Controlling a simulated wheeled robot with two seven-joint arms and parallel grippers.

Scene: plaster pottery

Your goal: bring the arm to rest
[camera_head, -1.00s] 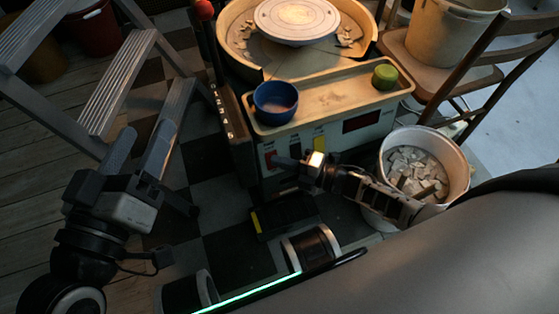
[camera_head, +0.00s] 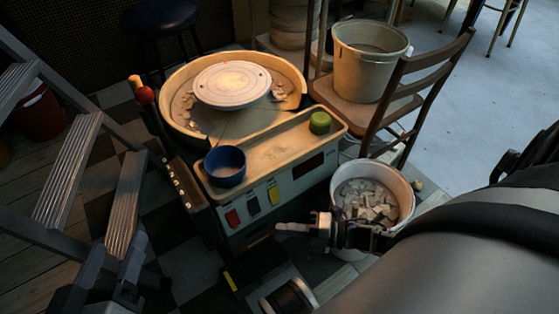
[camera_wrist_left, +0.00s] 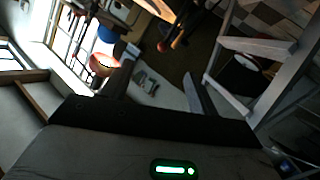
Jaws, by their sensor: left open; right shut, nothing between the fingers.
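My left gripper (camera_head: 113,268) is low at the left in the head view, in front of the step ladder, with its fingers apart and nothing between them. Its two dark fingers also show apart in the left wrist view (camera_wrist_left: 158,86). My right gripper (camera_head: 283,228) is shut and empty, in front of the pottery wheel's cabinet and left of a bucket of pale shards (camera_head: 392,224). Much of my right arm fills the lower right.
The pottery wheel (camera_head: 233,84) has a tray (camera_head: 275,150) with a blue bowl (camera_head: 225,167) and a green lump (camera_head: 320,122). A step ladder (camera_head: 66,180) stands at the left. A wooden chair (camera_head: 420,75) holds another bucket (camera_head: 368,85). Open floor (camera_head: 470,110) lies at the right.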

